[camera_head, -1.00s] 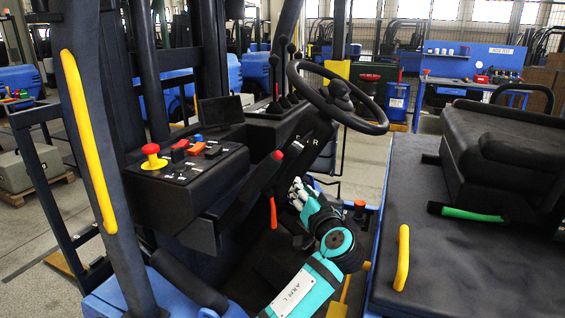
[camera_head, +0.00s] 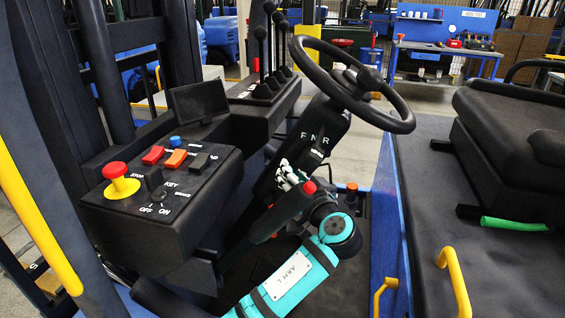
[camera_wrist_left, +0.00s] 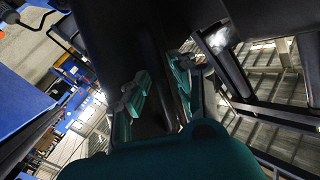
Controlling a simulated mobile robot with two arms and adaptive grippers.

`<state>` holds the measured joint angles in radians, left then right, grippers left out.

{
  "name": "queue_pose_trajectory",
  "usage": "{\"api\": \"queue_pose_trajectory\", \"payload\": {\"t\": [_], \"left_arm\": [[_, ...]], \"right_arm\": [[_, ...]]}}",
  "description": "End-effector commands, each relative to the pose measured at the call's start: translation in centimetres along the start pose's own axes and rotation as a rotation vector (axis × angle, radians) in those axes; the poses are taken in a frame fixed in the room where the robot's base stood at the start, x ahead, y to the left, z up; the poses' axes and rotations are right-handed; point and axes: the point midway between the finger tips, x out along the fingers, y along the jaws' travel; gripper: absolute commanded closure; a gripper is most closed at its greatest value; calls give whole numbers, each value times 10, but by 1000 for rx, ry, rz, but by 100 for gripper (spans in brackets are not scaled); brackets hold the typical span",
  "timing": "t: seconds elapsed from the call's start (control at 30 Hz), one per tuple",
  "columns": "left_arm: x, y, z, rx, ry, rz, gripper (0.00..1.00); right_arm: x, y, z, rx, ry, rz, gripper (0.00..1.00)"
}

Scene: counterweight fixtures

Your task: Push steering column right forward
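The steering column (camera_head: 312,140) is a tilted black box-like post marked F N R in the head view. The black steering wheel (camera_head: 398,112) sits on its top. My left gripper (camera_head: 288,175) is at the lower part of the column, on the side nearer the camera; contact cannot be told. In the left wrist view, its two teal-padded fingers (camera_wrist_left: 160,80) stand apart, with dark surfaces between and beyond them. Nothing is clearly clamped. The column's foot is hidden behind my left arm and a black lever with a red tip (camera_head: 309,187). My right gripper is not in view.
A control panel (camera_head: 190,190) with a red stop button (camera_head: 117,170) is at the left. Black levers (camera_head: 262,60) rise behind it. The seat (camera_head: 510,140) and a yellow handle (camera_head: 453,283) are at the right. Yellow rail (camera_head: 35,215) at the far left.

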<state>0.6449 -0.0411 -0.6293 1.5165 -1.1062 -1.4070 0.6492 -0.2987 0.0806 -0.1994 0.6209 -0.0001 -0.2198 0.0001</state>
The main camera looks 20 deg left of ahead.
Motion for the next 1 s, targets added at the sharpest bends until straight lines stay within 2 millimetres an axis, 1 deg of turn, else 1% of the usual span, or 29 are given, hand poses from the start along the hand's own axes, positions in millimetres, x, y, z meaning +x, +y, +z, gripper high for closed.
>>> {"api": "queue_pose_trajectory", "payload": {"t": [0.37, 0.57, 1.0], "left_arm": [[-3, 1, 0, 0, 0, 0, 75], [-2, 1, 0, 0, 0, 0, 100], [-2, 0, 0, -2, -2, 1, 100]], "right_arm": [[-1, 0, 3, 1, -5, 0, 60], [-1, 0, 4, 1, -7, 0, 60], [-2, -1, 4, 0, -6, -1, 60]]}}
